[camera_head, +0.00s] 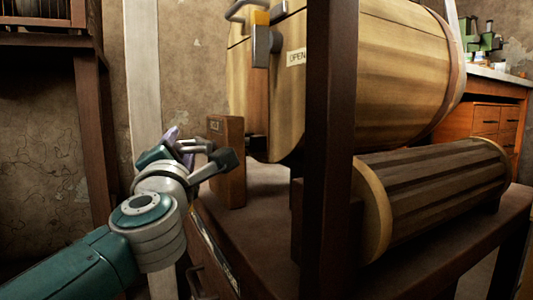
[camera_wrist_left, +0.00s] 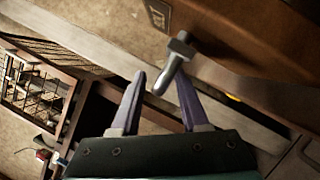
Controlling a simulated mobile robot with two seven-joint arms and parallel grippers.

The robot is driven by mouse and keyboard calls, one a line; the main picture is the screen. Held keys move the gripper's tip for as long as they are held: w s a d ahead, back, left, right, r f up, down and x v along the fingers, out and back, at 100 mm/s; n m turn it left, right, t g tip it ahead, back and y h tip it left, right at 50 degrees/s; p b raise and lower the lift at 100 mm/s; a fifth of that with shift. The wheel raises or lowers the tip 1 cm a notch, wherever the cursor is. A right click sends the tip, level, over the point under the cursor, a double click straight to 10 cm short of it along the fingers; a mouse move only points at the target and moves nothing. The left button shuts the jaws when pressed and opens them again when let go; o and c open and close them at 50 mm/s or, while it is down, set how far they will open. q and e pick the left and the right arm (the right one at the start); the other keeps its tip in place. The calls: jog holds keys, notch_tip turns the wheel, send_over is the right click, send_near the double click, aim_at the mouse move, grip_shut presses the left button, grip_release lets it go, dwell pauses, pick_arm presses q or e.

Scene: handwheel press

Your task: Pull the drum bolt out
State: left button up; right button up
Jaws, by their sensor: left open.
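My left gripper (camera_wrist_left: 159,84) is open. In the head view the left gripper (camera_head: 184,139) is beside the wooden block (camera_head: 226,165) with a small label, left of the drum. I cannot make out the bolt clearly there. The wooden drum (camera_head: 400,70) has a sign reading "OPEN". My right gripper is not in view.
A dark post (camera_head: 330,150) stands in front of the drum and hides part of it. A ribbed wooden roller (camera_head: 435,195) lies on the dark table (camera_head: 270,215). A grey handle and latch (camera_head: 262,46) sit at the drum's upper left. A wooden cabinet (camera_head: 495,120) stands behind.

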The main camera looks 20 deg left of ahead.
pick_arm(q)
grip_shut()
dwell(0.4)
jog(key=shift+r, duration=0.2)
dwell(0.9)
